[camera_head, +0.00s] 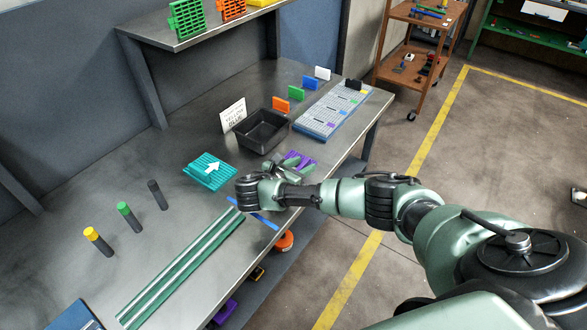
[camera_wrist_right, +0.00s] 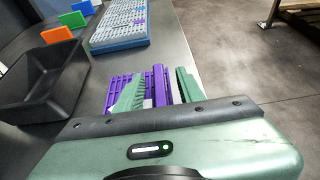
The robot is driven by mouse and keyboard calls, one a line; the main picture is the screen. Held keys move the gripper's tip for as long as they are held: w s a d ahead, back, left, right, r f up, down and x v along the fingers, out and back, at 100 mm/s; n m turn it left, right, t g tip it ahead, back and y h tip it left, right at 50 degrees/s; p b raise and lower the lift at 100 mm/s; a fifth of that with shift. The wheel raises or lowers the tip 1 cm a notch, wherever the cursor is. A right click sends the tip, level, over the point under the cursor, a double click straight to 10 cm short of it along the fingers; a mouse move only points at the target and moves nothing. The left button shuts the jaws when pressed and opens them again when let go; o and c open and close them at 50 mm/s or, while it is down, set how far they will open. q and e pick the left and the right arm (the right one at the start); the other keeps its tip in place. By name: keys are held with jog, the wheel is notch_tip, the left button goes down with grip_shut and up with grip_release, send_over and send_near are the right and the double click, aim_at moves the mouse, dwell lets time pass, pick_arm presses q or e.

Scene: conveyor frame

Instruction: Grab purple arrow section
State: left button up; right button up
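The purple arrow section (camera_head: 305,159) lies on the grey metal table near its right edge, partly hidden by my right gripper (camera_head: 290,164). In the right wrist view the purple section (camera_wrist_right: 160,84) shows an upright purple edge between the two green fingers of my right gripper (camera_wrist_right: 158,92). One finger lies over the slatted purple face and the other is beyond the edge. Narrow gaps seem to show beside the edge, so the fingers look open around it. A bit of white shows beside the left finger. My left gripper is not in view.
A black bin (camera_head: 262,131) with a white sign (camera_head: 233,115) stands behind. A teal section with a white arrow (camera_head: 209,170) lies to the left. A grey-blue grid tray (camera_head: 330,112) is at the back right. Green rails (camera_head: 180,268) and a blue strip (camera_head: 252,213) lie in front.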

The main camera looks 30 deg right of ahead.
grip_shut()
dwell(0.3)
